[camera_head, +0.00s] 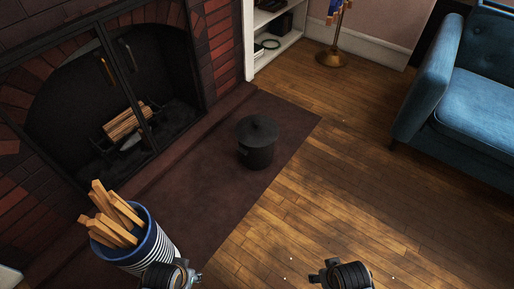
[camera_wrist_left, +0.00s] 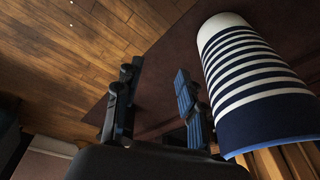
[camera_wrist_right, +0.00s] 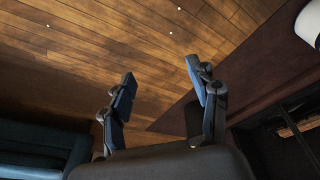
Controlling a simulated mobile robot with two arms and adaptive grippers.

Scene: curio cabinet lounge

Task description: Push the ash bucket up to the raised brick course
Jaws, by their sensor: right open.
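The ash bucket (camera_head: 257,152), dark and lidded with a small knob, stands upright on the dark red hearth slab (camera_head: 205,180). The raised brick course (camera_head: 213,119) runs along the fireplace front, left of the bucket in the head view. A strip of bare slab shows between them. My left gripper (camera_head: 184,267) is at the bottom of the head view, beside the striped canister; in the left wrist view its fingers (camera_wrist_left: 155,82) are apart and empty. My right gripper (camera_head: 325,272) is low over the wood floor; its fingers (camera_wrist_right: 165,83) are apart and empty. Both are apart from the bucket.
A blue-and-white striped canister (camera_head: 150,252) holding wooden sticks stands near my left gripper; it also shows in the left wrist view (camera_wrist_left: 250,85). A blue sofa (camera_head: 470,105) is at right, a brass lamp base (camera_head: 332,58) behind. The wood floor (camera_head: 310,195) between is clear.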

